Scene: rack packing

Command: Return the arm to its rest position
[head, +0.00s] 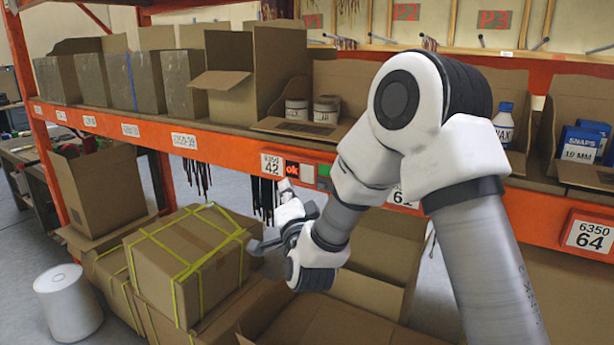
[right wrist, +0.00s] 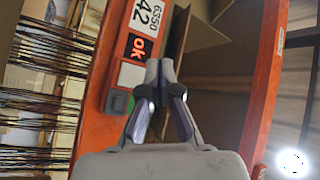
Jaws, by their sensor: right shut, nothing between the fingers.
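My right arm reaches in from the lower right of the head view, bent in front of the orange shelf beam. My right gripper (head: 259,246) is in front of the beam, beside the strapped box. It also shows in the right wrist view (right wrist: 160,70), where its fingertips meet and hold nothing. In that view it points at the beam with the label 6350 42 and a lit "ok" button (right wrist: 138,46). My left gripper is in neither view.
The orange shelf beam (head: 232,149) crosses the head view, with open cartons and jars above it. A brown box with yellow straps (head: 190,255) and open cartons stand below. A white cylinder (head: 68,303) is on the floor at left.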

